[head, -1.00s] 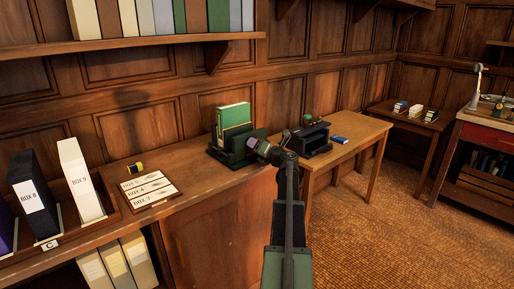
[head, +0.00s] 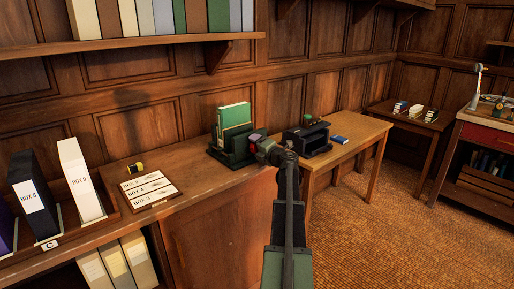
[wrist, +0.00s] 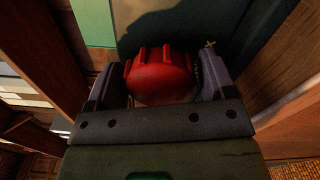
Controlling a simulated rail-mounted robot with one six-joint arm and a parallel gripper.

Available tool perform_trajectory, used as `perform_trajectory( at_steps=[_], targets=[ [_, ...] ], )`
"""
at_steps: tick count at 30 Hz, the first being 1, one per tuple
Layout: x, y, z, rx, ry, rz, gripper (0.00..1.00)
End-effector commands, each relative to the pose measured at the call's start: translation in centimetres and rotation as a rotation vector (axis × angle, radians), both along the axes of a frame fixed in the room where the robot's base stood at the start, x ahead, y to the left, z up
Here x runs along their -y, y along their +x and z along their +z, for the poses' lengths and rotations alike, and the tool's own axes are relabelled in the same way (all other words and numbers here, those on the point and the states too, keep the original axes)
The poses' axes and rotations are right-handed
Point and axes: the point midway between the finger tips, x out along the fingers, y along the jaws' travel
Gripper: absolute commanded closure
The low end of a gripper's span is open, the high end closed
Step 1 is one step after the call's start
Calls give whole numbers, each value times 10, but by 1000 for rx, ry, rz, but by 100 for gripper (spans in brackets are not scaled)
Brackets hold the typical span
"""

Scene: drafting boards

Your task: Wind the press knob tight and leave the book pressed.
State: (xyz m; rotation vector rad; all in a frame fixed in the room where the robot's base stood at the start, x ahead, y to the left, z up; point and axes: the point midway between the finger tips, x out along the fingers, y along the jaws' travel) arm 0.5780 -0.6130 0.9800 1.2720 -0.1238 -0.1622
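The press (head: 218,153) is a dark green frame on the long wooden counter in the head view. A green book (head: 234,115) stands upright in it. The red press knob (head: 255,139) is on the press's right side. It also shows large in the wrist view (wrist: 160,78), in front of a dark green plate. My gripper (head: 262,146) is right at the knob. In the wrist view its two fingers (wrist: 162,82) flank the knob on the left and right, with a narrow gap visible at the right. The knob's lower edge is hidden behind my gripper's body.
Label cards (head: 150,189) and a small yellow-and-black item (head: 135,168) lie on the counter to the left, near upright file boxes. A lower table (head: 365,132) on the right holds a black device (head: 308,140) and a blue book (head: 339,140).

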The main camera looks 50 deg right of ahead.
Motion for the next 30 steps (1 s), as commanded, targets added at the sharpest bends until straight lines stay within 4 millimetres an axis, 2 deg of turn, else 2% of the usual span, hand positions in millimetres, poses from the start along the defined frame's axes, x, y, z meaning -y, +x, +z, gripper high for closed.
perform_trajectory(
  at_steps=[11, 25, 30],
  targets=[
    [-1, -5, 0, 0, -2, -1, 13],
    [-15, -76, 0, -1, -3, -1, 13],
    [-17, -89, 0, -1, -3, 0, 13]
  ],
)
